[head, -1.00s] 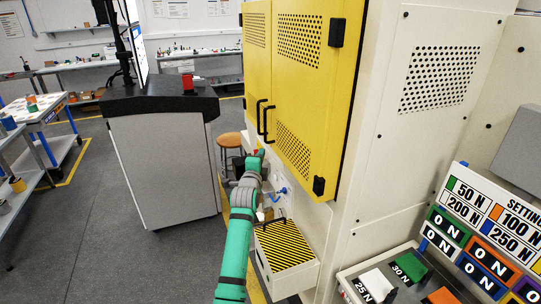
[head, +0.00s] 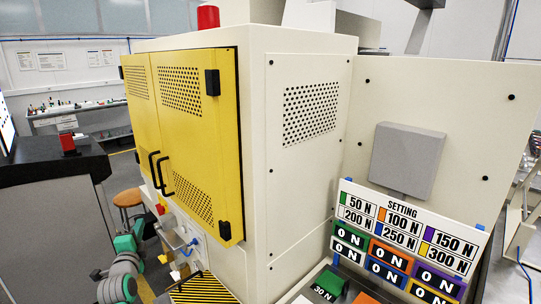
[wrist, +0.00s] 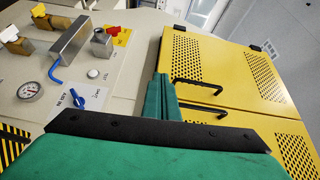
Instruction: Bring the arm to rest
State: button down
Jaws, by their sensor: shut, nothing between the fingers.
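My gripper (wrist: 163,84) shows in the wrist view as two green fingers held together, with nothing between them. Beyond it are the yellow cabinet doors (wrist: 225,75) with two black handles, and to its left a pale panel (wrist: 125,75). In the head view my arm's grey and green end (head: 128,262) is at the lower left, in front of the cream machine's lower front. The fingertips are hard to make out there.
The pale panel carries a gauge (wrist: 29,91), a blue knob (wrist: 77,99) and metal blocks. A striped black-and-yellow box top (head: 203,288) lies right of my arm. A setting board (head: 408,230) stands at right. A stool (head: 128,198) and dark-topped cabinet (head: 50,160) are left.

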jog(key=s+d+f+n+h, duration=0.1)
jog(key=s+d+f+n, duration=0.15)
jog(key=d+f, duration=0.7)
jog(key=s+d+f+n, duration=0.25)
jog(key=d+f, duration=0.45)
jog(key=d, duration=0.5)
jog(key=s+d+f+n+h, duration=0.1)
jog(key=s+d+f+n, duration=0.1)
jog(key=s+d+f, duration=0.5)
jog(key=s+d+f+n, duration=0.3)
jog(key=s+d, duration=0.3)
jog(key=d, duration=0.3)
jog(key=s+d+f+n, duration=0.1)
jog(key=s+d, duration=0.2)
jog(key=s, duration=0.4)
jog(key=s+d+f+n+g+h, duration=0.1)
jog(key=s+d, duration=0.3)
jog(key=s, duration=0.3)
jog(key=s+d+f+n, duration=0.1)
jog(key=s+d, duration=0.2)
jog(key=s, duration=0.4)
jog(key=s+d+r+h, duration=0.1)
jog(key=s+r, duration=0.3)
jog(key=s, duration=0.4)
jog(key=s+r+h, duration=0.1)
jog(key=s+r, duration=0.3)
jog(key=s, duration=0.5)
jog(key=shift+s+d+r+n+g+h, duration=0.15)
jog(key=shift+d+r+n+g+h, duration=0.15)
jog(key=shift+d+r+h, duration=0.1)
